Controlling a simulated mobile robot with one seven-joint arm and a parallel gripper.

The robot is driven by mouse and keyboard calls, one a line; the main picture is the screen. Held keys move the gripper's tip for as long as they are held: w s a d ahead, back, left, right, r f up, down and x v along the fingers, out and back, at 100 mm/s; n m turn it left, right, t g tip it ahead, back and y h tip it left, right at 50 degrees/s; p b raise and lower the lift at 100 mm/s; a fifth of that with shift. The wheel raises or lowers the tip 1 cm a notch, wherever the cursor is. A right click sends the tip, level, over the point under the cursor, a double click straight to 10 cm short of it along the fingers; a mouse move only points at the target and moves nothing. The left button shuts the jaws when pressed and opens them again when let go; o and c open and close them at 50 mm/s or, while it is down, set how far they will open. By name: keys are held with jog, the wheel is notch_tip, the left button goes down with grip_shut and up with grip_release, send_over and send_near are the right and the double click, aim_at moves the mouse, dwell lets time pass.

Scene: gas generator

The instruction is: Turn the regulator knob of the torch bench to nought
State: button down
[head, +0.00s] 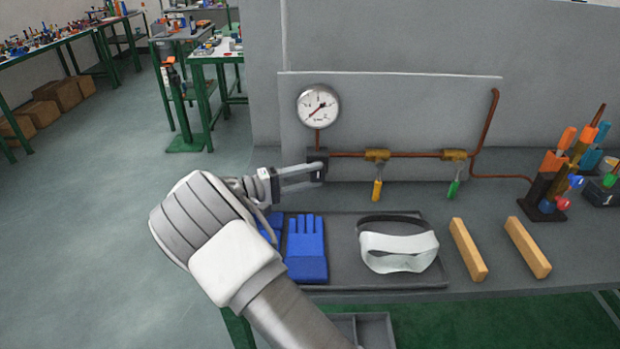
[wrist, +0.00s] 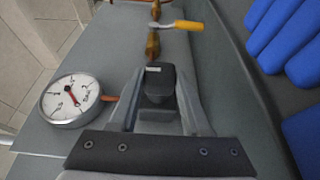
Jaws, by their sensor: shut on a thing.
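The regulator knob (wrist: 157,82) is a dark block with a small white mark on top, at the left end of the copper pipe. My gripper (wrist: 158,100) is shut on it, one finger on each side, in the wrist view. In the head view my gripper (head: 302,172) reaches in from the left to the dark regulator (head: 317,158); its fingers partly cover the knob. The round white pressure gauge (head: 318,106) stands above it, its red needle pointing to the lower left. The gauge (wrist: 70,100) also shows in the wrist view.
Yellow-handled (head: 377,189) and green-handled (head: 454,189) valves hang on the pipe to the right. Below, a tray (head: 345,283) holds blue gloves (head: 306,250) and a white visor (head: 398,250). Two wooden bars (head: 468,249) and a tool holder (head: 540,200) stand further right.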

dwell(0.5)
jog(key=shift+c, duration=1.8)
grip_release()
jog(key=v, duration=1.7)
jog(key=shift+a+f, duration=0.2)
jog(key=shift+f, duration=0.1)
